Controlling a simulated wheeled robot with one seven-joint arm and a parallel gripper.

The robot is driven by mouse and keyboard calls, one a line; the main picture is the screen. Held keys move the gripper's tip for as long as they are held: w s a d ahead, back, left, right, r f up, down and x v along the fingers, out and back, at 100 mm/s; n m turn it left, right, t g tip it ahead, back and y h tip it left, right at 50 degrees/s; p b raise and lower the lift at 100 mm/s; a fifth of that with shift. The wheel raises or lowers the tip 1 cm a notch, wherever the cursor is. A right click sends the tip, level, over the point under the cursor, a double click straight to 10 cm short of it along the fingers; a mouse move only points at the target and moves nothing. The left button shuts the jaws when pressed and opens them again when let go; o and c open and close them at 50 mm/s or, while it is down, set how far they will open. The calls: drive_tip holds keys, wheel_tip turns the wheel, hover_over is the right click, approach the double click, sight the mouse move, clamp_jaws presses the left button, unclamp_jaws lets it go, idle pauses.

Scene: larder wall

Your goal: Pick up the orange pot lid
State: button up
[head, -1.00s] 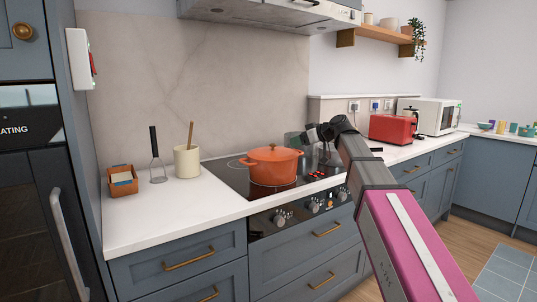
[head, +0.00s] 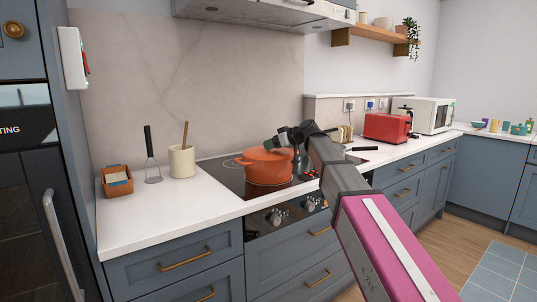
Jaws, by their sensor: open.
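The orange pot lid (head: 258,155) sits on the orange pot (head: 268,172), which stands on the black hob. My gripper (head: 272,143) is open and empty. In the picture it lies just above and over the right part of the lid. It partly hides the lid's top and knob. I cannot tell whether the fingers touch the lid or are apart from it. My arm reaches in from the lower right.
A cream utensil crock (head: 182,162), a masher (head: 152,170) and a small orange-brown box (head: 116,181) stand left of the hob (head: 222,175). A red toaster (head: 387,128) and white microwave (head: 430,115) are to the right. The extractor hood (head: 270,12) hangs above.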

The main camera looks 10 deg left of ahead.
drive_tip(key=shift+w+a+f, duration=0.15)
drive_tip(key=shift+a, duration=0.2)
clamp_jaws()
